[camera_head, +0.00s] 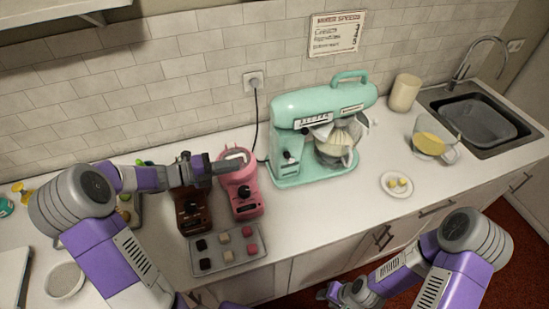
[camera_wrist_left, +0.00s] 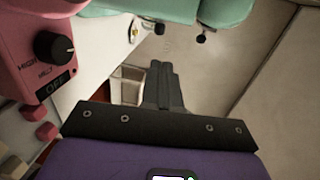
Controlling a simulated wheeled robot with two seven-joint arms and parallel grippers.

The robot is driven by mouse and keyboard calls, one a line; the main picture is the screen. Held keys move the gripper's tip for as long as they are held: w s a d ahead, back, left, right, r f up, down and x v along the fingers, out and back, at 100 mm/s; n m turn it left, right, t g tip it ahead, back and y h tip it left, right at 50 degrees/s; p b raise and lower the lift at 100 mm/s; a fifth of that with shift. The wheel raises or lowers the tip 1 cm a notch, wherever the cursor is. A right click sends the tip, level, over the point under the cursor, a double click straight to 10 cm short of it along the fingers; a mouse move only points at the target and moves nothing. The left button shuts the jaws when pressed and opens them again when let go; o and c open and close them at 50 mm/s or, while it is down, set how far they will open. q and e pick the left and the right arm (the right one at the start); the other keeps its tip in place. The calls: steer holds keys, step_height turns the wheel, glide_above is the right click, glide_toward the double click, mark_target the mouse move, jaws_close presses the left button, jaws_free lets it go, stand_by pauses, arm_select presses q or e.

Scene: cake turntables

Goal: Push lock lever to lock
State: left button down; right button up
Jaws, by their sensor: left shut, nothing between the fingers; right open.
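The mint-green stand mixer (camera_head: 318,105) stands on the counter with a whisk and bowl under its head. Its body also shows at the top of the left wrist view (camera_wrist_left: 165,9). Small dark knobs or levers (camera_wrist_left: 159,28) stick out from its side there. I cannot tell for sure which is the lock lever. My left gripper (camera_head: 236,163) is shut and empty, over the pink machine and left of the mixer, apart from it. Its closed fingers (camera_wrist_left: 163,85) show in the left wrist view. My right gripper (camera_head: 346,294) is open, low in front of the counter.
A pink machine (camera_head: 245,202) with a dial and a brown one (camera_head: 191,213) stand under my left arm. A grey tray (camera_head: 240,254) holds several coloured cubes in front. A small plate (camera_head: 397,185), a glass bowl (camera_head: 428,145) and the sink (camera_head: 480,120) are to the right.

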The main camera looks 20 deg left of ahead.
mark_target(284, 155)
arm_select(q)
steer(key=x, duration=1.4)
steer(key=shift+w+f+p, duration=0.2)
steer(key=shift+p, duration=0.25)
steer(key=shift+r, duration=0.1)
